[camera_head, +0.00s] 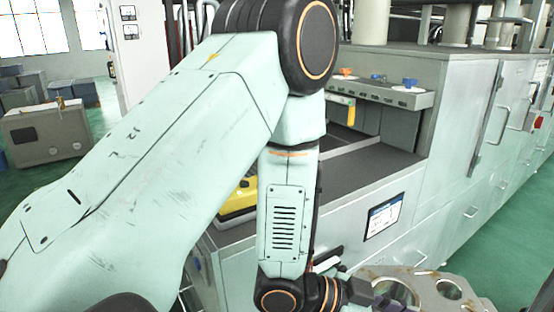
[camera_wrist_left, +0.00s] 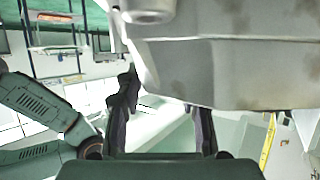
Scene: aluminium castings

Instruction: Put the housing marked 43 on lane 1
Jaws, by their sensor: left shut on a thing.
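A grey metal housing (camera_head: 468,300) with round openings is at the bottom right of the head view, partly cut off by the frame edge. It also fills the upper right of the left wrist view (camera_wrist_left: 235,65), with brownish stains on its surface. No number can be read on it. My left gripper (camera_head: 378,299) is shut on its left side in the head view. In the left wrist view the two dark fingers (camera_wrist_left: 163,110) reach up to the housing. My left arm covers much of the head view. No lane marking can be made out. My right gripper is not seen.
A grey machine with a dark recessed counter (camera_head: 375,168) stands behind my arm. A shelf (camera_head: 390,94) above it carries small blue and orange items. A yellow object (camera_head: 240,197) is partly hidden by my arm. Green floor is open at the right; grey boxes stand far left.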

